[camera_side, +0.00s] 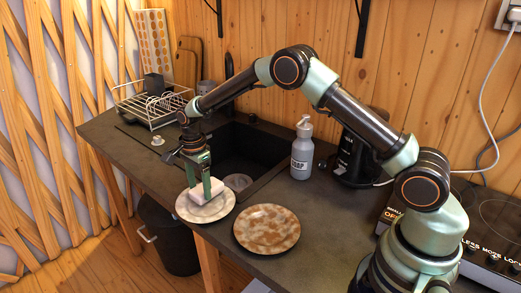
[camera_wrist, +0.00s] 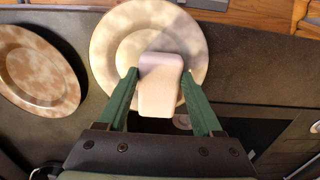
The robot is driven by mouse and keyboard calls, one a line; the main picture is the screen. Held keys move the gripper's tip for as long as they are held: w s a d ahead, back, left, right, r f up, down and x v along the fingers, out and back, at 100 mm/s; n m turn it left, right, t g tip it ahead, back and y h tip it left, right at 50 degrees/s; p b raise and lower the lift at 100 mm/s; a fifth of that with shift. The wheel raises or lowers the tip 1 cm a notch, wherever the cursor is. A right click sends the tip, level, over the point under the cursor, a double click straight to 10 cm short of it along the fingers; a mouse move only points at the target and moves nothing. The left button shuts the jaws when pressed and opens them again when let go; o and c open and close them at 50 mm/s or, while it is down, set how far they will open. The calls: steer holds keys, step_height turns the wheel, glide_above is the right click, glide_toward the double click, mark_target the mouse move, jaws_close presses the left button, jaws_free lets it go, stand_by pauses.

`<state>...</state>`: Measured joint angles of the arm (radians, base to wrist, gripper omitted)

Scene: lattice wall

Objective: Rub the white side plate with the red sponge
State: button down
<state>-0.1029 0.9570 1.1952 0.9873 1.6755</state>
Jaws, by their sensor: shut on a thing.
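My gripper (camera_side: 207,187) is shut on a pale, pinkish-white block (camera_side: 217,187), the only sponge-like thing in view; it does not look red. In the wrist view the block (camera_wrist: 160,88) sits between my two green fingers. It is over the middle of a whitish plate (camera_side: 188,213) with faint brownish smudges, near the counter's front edge. The block looks low on the plate, but I cannot tell if it touches. In the wrist view this plate (camera_wrist: 112,45) is partly hidden by the block and fingers.
A brown-blotched plate (camera_side: 267,228) lies close to the right of the whitish plate. Behind are a dark sink (camera_side: 250,150), a grey soap bottle (camera_side: 302,152) and a wire dish rack (camera_side: 155,105). A cooktop (camera_side: 492,215) is at the right. The counter's front edge is close by.

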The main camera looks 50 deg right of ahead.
steer(key=s, duration=0.5)
steer(key=shift+s+d, duration=0.25)
steer(key=shift+s, duration=0.05)
steer(key=shift+s+d, duration=0.15)
steer(key=shift+d, duration=0.05)
steer(key=shift+w+d, duration=0.15)
steer(key=shift+d, duration=0.85)
steer(key=shift+w+d, duration=0.1)
steer(key=shift+d, duration=0.85)
steer(key=shift+w+a, duration=0.2)
steer(key=shift+w, duration=1.1)
steer(key=shift+w+a, duration=0.15)
steer(key=shift+w, duration=1.1)
steer(key=shift+w+a, duration=0.2)
steer(key=shift+w, duration=1.1)
steer(key=shift+w+r, duration=0.1)
steer(key=shift+w, duration=0.15)
steer(key=shift+s+r, duration=0.1)
steer(key=shift+r, duration=3.85)
